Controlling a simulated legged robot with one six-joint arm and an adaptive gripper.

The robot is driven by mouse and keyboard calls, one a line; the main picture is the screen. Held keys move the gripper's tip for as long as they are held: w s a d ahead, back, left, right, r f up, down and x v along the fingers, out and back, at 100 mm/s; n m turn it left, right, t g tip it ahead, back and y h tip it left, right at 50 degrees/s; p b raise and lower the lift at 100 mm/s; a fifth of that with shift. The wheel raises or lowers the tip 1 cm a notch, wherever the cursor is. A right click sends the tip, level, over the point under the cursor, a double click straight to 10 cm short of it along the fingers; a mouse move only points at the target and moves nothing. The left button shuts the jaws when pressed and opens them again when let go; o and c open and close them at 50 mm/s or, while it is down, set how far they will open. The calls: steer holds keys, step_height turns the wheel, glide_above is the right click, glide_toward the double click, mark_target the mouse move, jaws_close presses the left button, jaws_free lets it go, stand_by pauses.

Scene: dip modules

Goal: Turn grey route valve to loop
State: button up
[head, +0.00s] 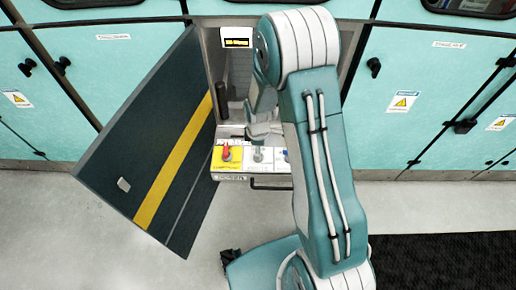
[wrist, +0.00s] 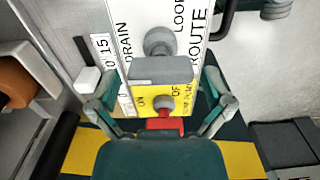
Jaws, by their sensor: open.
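The grey route valve (wrist: 160,42) is on a white plate marked DRAIN, LOOP and ROUTE in the wrist view. Its blocky grey handle (wrist: 160,69) points toward the picture's bottom, toward my palm, and not at the LOOP lettering at upper right. My gripper (wrist: 161,78) is open, with one finger on each side of the handle and visible gaps; I cannot tell how far apart in depth they are. In the head view the grey valve (head: 258,154) shows just below my gripper (head: 262,132), which my arm partly hides.
A red-handled valve (head: 226,152) on a yellow plate sits left of the grey one, and a blue-handled valve (head: 286,154) right. The open cabinet door (head: 150,140) stands left. A dark bar handle (head: 268,187) runs below the panel. Teal cabinets (head: 430,90) flank the opening.

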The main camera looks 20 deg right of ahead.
steer(key=shift+f, duration=0.2)
steer(key=c, duration=1)
steer(key=shift+o, duration=0.2)
